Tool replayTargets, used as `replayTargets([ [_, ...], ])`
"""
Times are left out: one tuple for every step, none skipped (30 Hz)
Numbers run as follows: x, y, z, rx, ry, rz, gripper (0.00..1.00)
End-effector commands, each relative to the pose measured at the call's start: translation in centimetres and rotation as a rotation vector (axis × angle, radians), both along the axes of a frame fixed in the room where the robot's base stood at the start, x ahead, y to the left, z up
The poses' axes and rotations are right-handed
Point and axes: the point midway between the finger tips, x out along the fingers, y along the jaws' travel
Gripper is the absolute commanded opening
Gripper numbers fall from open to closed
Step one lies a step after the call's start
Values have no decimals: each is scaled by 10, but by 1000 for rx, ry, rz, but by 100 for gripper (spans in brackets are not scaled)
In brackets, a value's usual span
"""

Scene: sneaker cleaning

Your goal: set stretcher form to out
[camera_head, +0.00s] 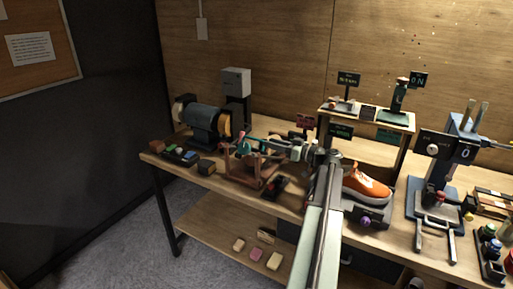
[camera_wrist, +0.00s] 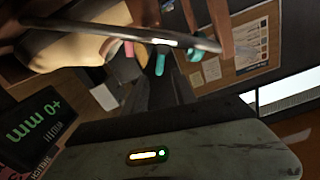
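A reddish-brown frame (camera_head: 250,172) with teal and pinkish parts stands on the bench left of centre in the head view. It may be the stretcher, but its form is too small to make out. My arm reaches left over the bench, and my gripper (camera_head: 262,147) is at the top of this frame, partly overlapping it. In the wrist view, teal tips (camera_wrist: 178,60) show beyond a curved metal bar (camera_wrist: 125,34). Whether my gripper touches or holds anything is unclear. A dark display (camera_wrist: 38,125) with green "mm" text stands turned on its side at the left.
A bench grinder (camera_head: 205,122) stands at the back left, with small blocks (camera_head: 180,153) in front. An orange sneaker (camera_head: 366,184) sits on a stand right of my arm. A raised shelf (camera_head: 365,118) and a blue-grey press (camera_head: 437,180) are further right.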

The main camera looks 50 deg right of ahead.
Motion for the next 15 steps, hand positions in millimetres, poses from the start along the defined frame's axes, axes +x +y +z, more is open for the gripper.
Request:
replayTargets([
  [0, 0, -6, 0, 0, 0, 33],
  [0, 0, -6, 0, 0, 0, 33],
  [0, 0, -6, 0, 0, 0, 33],
  [0, 0, -6, 0, 0, -1, 33],
  [0, 0, -5, 0, 0, -1, 33],
  [1, 0, -5, 0, 0, 0, 33],
  [3, 0, -5, 0, 0, 0, 33],
  [5, 1, -4, 0, 0, 0, 33],
  [10, 2, -4, 0, 0, 1, 33],
  [15, 3, -4, 0, 0, 2, 33],
  [20, 5, -4, 0, 0, 2, 33],
  [28, 6, -4, 0, 0, 1, 33],
  [34, 8, -4, 0, 0, 1, 33],
  [40, 9, -4, 0, 0, 2, 33],
  [46, 10, -4, 0, 0, 1, 33],
])
